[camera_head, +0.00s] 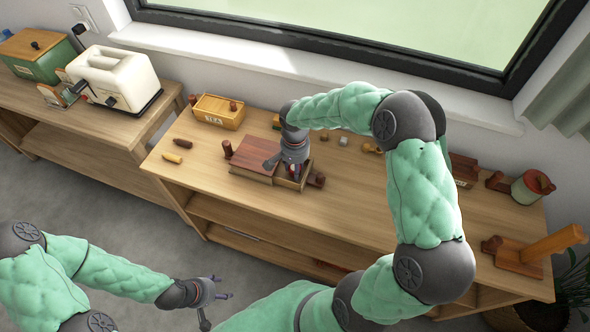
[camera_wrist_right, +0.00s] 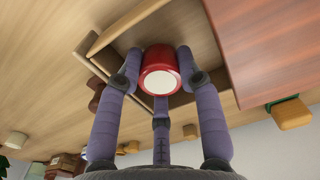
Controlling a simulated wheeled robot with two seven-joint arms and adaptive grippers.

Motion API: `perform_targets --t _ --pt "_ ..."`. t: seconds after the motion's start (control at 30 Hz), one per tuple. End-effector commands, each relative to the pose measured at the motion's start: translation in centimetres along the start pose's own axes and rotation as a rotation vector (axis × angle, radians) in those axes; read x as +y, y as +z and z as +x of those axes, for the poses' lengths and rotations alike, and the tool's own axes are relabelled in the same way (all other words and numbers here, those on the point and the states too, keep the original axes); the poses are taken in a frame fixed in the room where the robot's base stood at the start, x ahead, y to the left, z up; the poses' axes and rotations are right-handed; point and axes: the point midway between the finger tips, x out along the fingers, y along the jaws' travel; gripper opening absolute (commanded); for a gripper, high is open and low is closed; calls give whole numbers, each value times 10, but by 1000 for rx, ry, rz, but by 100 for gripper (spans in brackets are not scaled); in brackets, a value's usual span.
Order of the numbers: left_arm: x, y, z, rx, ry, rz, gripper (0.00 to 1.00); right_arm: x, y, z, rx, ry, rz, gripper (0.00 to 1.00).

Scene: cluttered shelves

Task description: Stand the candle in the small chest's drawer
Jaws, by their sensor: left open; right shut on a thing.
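The small chest (camera_head: 252,152) with a reddish-brown top stands on the wooden shelf unit. Its drawer (camera_head: 289,185) is pulled out to the right; its pale walls (camera_wrist_right: 104,38) also show in the right wrist view. My right gripper (camera_head: 292,173) points down over the drawer, its fingers shut around the candle (camera_wrist_right: 160,72), a short red cylinder with a pale round end. The candle is at the drawer opening; whether it touches the drawer floor cannot be told. My left gripper (camera_head: 222,296) is open and empty, low in front of the shelf unit.
A yellow wooden box (camera_head: 219,111) stands behind the chest. Small brown and yellow pieces (camera_head: 172,158) lie left of it. A cream toaster (camera_head: 113,77) stands on the left-hand unit. A wooden stand with a slanted post (camera_head: 545,245) is at the right. Floor in front is clear.

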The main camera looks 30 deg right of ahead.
Motion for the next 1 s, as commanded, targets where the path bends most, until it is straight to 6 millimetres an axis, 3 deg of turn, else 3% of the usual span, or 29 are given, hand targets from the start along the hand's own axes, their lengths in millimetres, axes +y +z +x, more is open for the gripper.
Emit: perform_targets --t 0.43,0.47,0.5,0.53,0.87,1.0 --pt "-2 0 4 0 0 0 60 0 0 9 1 -1 1 5" --pt "-1 0 4 0 0 0 60 0 0 8 1 -1 1 45" --pt "-1 0 4 0 0 0 60 0 0 8 1 -1 1 56" --pt "-1 0 3 0 0 0 60 0 0 8 1 -1 1 60" --pt "-1 0 3 0 0 0 60 0 0 7 1 -1 1 60" --pt "1 0 -2 0 0 0 60 0 -1 -4 3 -2 1 60"
